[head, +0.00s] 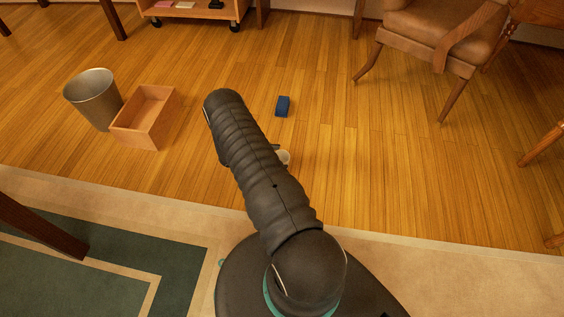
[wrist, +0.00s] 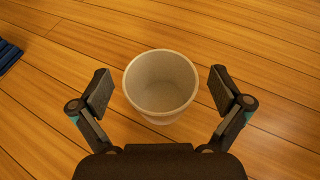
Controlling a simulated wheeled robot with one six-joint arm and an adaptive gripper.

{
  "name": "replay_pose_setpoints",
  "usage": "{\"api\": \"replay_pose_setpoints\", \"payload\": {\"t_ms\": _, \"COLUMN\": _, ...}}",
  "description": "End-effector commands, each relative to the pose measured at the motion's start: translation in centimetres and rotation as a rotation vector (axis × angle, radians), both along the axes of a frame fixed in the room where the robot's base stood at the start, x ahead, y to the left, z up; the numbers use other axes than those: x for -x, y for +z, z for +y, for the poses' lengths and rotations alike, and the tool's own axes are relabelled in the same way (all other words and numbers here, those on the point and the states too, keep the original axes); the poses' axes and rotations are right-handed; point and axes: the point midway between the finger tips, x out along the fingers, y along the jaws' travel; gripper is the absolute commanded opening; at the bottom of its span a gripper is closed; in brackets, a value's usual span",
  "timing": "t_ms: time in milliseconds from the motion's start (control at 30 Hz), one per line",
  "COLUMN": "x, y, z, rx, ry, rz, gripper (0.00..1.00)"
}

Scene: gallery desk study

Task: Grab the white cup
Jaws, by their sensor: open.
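The white cup (wrist: 160,113) stands upright on the wooden floor in the wrist view, its open top facing the camera and its inside empty. My gripper (wrist: 160,88) is open, with one finger on each side of the cup and a gap on both sides. The fingers do not appear to touch it. In the head view only a small part of the white cup (head: 284,157) shows beside my arm, which hides the rest of it and most of my gripper.
A blue block (head: 283,106) lies on the floor beyond the cup. A wooden box (head: 146,137) and a metal bin (head: 91,94) stand to the left. A brown chair (head: 428,30) is at the upper right. A carpet (head: 400,262) lies in front. The floor right of the cup is clear.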

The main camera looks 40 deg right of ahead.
Motion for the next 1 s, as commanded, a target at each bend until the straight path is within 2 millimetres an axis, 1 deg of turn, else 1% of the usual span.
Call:
{"api": "replay_pose_setpoints", "payload": {"t_ms": 67, "x": 0.2, "y": -0.2, "z": -0.3, "rx": 0.000, "ry": 0.001, "rz": 0.000, "gripper": 1.00}}
{"api": "replay_pose_setpoints", "payload": {"t_ms": 233, "x": 0.1, "y": -0.2, "z": -0.3, "rx": 0.000, "ry": 0.002, "rz": -0.001, "gripper": 1.00}}
{"api": "replay_pose_setpoints", "payload": {"t_ms": 267, "x": 0.1, "y": -0.2, "z": -0.3, "rx": 0.000, "ry": 0.002, "rz": -0.001, "gripper": 0.95}}
{"api": "replay_pose_setpoints", "payload": {"t_ms": 300, "x": 0.1, "y": -0.2, "z": -0.3, "rx": 0.000, "ry": 0.002, "rz": -0.001, "gripper": 0.85}}
{"api": "replay_pose_setpoints", "payload": {"t_ms": 367, "x": 0.1, "y": -0.2, "z": -0.3, "rx": 0.000, "ry": 0.001, "rz": 0.000, "gripper": 0.70}}
{"api": "replay_pose_setpoints", "payload": {"t_ms": 400, "x": 0.1, "y": -0.2, "z": -0.3, "rx": 0.000, "ry": 0.001, "rz": 0.000, "gripper": 0.60}}
{"api": "replay_pose_setpoints", "payload": {"t_ms": 500, "x": 0.1, "y": -0.2, "z": -0.3, "rx": 0.000, "ry": 0.001, "rz": 0.000, "gripper": 0.37}}
{"api": "replay_pose_setpoints", "payload": {"t_ms": 833, "x": 0.1, "y": 0.0, "z": -0.3, "rx": -0.001, "ry": 0.001, "rz": -0.001, "gripper": 0.36}}
{"api": "replay_pose_setpoints", "payload": {"t_ms": 1000, "x": 0.0, "y": 1.2, "z": -0.3, "rx": 0.000, "ry": 0.001, "rz": -0.002, "gripper": 0.36}}
